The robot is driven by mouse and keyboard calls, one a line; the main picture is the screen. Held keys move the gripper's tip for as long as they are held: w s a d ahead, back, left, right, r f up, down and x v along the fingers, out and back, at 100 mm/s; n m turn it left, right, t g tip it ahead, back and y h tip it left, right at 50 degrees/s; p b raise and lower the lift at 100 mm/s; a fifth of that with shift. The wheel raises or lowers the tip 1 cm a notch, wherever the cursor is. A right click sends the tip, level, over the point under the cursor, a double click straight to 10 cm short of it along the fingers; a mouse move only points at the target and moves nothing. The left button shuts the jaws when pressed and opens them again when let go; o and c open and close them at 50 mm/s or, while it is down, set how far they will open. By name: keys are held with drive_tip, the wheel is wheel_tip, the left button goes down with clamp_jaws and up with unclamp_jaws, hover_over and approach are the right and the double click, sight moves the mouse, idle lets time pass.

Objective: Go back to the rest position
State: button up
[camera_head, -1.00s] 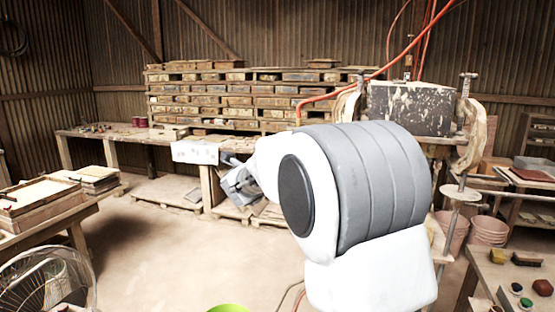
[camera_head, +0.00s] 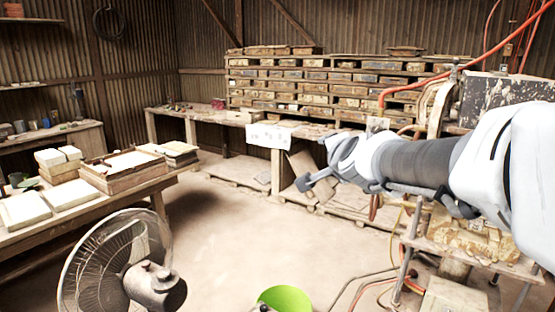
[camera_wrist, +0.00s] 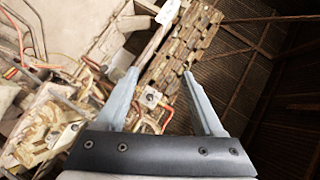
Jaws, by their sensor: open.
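My gripper (camera_head: 305,183) is at the end of my white and grey arm, which reaches in from the right of the head view. It hangs in the air over the open floor, in front of the back workbench. In the wrist view my gripper (camera_wrist: 160,80) shows two pale fingers spread apart with nothing between them. The wrist view is tilted, with the press area on its left and the shelf stack beyond the fingertips.
The press (camera_head: 510,95) stands at the right, partly behind my arm. A wooden table (camera_head: 95,215) with tiles and a tray is at the left. A fan (camera_head: 120,265) and a green bucket (camera_head: 287,298) stand in front. The middle floor (camera_head: 235,230) is clear.

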drive_tip(key=s+d+f+n+g, duration=0.1)
drive_tip(key=s+f+n+g, duration=0.3)
drive_tip(key=s, duration=1.1)
drive_tip(key=s+d+f+n+g, duration=0.1)
drive_tip(key=s+f+n+g, duration=0.4)
drive_tip(key=s+f+n, duration=0.4)
drive_tip(key=s+f, duration=0.2)
drive_tip(key=s, duration=0.4)
drive_tip(key=shift+d+h, duration=0.3)
drive_tip(key=shift+d, duration=0.05)
drive_tip(key=c, duration=0.3)
drive_tip(key=shift+d, duration=0.2)
